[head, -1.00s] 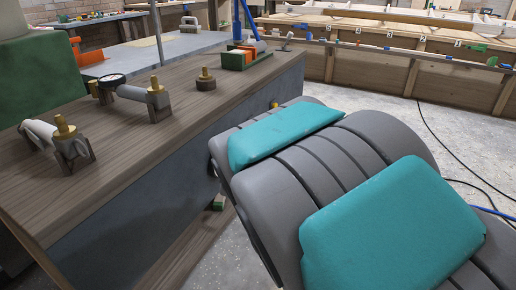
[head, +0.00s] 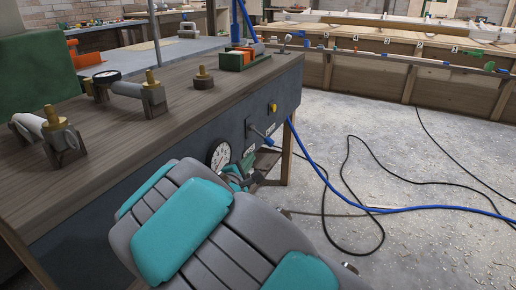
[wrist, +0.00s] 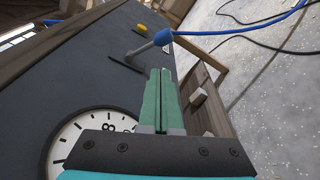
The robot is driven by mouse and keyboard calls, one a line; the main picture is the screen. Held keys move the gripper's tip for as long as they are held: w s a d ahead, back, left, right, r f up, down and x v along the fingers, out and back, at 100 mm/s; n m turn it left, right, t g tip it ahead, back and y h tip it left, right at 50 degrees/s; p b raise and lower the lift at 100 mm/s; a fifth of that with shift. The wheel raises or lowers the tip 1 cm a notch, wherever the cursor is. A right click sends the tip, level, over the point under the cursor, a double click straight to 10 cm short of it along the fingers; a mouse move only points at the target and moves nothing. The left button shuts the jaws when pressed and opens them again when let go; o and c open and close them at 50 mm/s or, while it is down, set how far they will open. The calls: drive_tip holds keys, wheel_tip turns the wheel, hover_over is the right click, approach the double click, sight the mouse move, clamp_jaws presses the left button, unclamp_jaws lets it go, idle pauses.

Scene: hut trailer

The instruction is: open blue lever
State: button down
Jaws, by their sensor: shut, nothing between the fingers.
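The blue lever (wrist: 163,38) has a round blue knob on a grey stem and sticks out from the dark panel under the bench. In the head view, the lever (head: 270,129) is on the panel's right part, partly small and hard to make out. My gripper (wrist: 160,72) has green fingers pressed together with nothing between them. Its tips point toward the lever and appear a short way below the knob in the wrist view, apart from it. In the head view, my gripper (head: 249,166) is low in front of the panel, partly behind my arm.
A round dial gauge (head: 219,154) is on the panel left of the lever, and a yellow button (head: 272,107) is above it. A blue hose (head: 312,165) runs from the bench end across the floor. Black cables (head: 352,190) lie on the open floor at right.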

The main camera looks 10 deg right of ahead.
drive_tip(key=b+x, duration=0.1)
drive_tip(key=x, duration=0.9)
